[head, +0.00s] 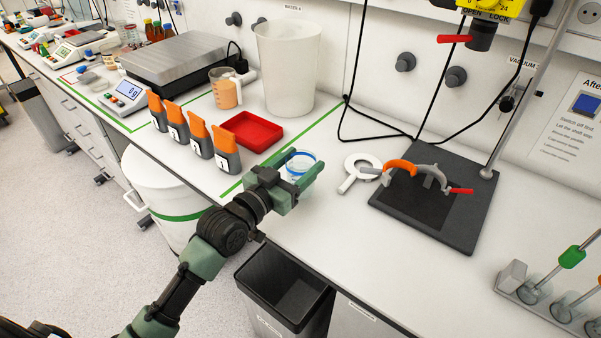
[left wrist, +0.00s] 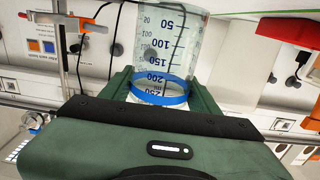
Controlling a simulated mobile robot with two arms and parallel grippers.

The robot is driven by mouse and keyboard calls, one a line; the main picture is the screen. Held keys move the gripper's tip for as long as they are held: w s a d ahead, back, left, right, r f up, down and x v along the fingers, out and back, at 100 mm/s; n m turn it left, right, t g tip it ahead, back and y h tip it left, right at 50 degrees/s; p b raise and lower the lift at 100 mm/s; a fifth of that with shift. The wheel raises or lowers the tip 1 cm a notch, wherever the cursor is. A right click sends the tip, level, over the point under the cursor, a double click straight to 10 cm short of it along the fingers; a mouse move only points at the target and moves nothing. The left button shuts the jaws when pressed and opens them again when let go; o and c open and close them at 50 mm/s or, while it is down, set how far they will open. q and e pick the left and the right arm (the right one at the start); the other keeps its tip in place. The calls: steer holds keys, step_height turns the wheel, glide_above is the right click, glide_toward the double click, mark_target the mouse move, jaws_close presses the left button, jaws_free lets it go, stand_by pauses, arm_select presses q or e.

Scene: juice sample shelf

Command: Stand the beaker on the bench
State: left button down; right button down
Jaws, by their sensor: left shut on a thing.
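A clear beaker (head: 300,163) with a blue band is between the fingers of my left gripper (head: 304,166), over the front part of the bench (head: 345,225). The gripper is shut on it from the side. In the left wrist view the beaker (left wrist: 165,45) shows its printed scale from 50 to 250, and the blue band (left wrist: 160,97) lies between the green fingers. The beaker looks about upright in the head view. Its base is largely hidden by the gripper, so I cannot tell whether it touches the bench. My right gripper is not in view.
A red tray (head: 250,131) and several orange-topped bottles (head: 197,135) stand to the left. A white ring-shaped part (head: 358,170) and a dark stand base (head: 437,200) are to the right. A large white bucket (head: 287,70) stands behind.

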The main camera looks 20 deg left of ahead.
mark_target(293, 180)
arm_select(q)
step_height(293, 180, down, 3)
steer(key=shift+r, duration=0.1)
stand_by(0.3)
steer(key=shift+c, duration=1.9)
jaws_free()
steer(key=shift+f, duration=0.25)
steer(key=shift+r, duration=0.15)
steer(key=b+v, duration=0.1)
steer(key=v, duration=1)
steer(key=shift+b, duration=0.4)
steer(key=shift+s+a+r, duration=0.1)
steer(key=shift+s+a, duration=0.1)
steer(key=shift+s, duration=0.3)
